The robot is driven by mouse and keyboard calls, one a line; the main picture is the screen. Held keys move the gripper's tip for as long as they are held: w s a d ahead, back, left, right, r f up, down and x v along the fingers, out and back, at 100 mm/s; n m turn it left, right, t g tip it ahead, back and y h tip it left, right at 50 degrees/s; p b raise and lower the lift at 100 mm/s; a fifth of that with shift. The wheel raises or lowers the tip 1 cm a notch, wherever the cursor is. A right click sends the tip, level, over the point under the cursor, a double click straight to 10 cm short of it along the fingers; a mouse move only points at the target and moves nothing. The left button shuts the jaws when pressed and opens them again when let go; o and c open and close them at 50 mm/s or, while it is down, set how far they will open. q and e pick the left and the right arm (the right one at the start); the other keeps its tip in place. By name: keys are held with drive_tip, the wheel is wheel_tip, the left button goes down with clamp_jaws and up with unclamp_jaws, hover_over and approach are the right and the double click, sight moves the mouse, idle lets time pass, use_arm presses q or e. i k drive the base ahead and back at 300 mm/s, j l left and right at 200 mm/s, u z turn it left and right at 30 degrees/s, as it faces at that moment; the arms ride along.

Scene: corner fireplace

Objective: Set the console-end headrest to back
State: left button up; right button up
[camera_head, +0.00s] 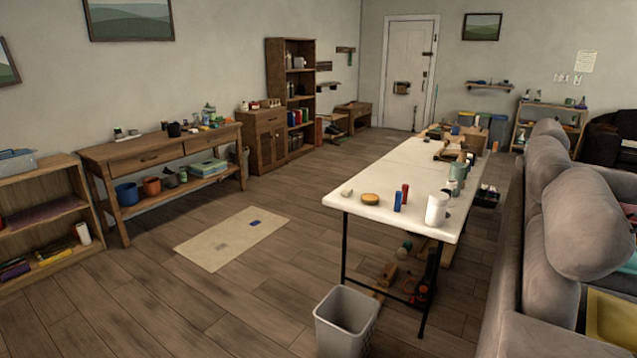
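A grey sofa (536,258) stands at the right edge, seen from its end and cut off by the frame. A rounded grey headrest (592,228) on the nearer part of its back leans over the seat side. Farther grey padded sections (545,150) of the back stand behind it, partly overlapping. I cannot tell which headrest is the console-end one. A wooden console-like table (150,152) with two drawers stands against the left wall, well away from the sofa. Neither of my grippers is in view.
A long white folding table (400,172) holding several items stands left of the sofa. A grey bin (346,318) stands at its near end. A beige mat (232,238) lies on the open wood floor. A yellow cushion (610,318) is on the sofa.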

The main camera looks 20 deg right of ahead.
sight(588, 236)
drive_tip(key=i+l+z, duration=0.1)
drive_tip(key=i+z, duration=0.2)
drive_tip(key=i, duration=0.3)
drive_tip(key=i+z, duration=0.35)
drive_tip(key=i, duration=0.3)
drive_tip(key=u, duration=0.45)
drive_tip(key=i+u, duration=0.15)
drive_tip(key=u, duration=5.5)
drive_tip(key=k, duration=0.05)
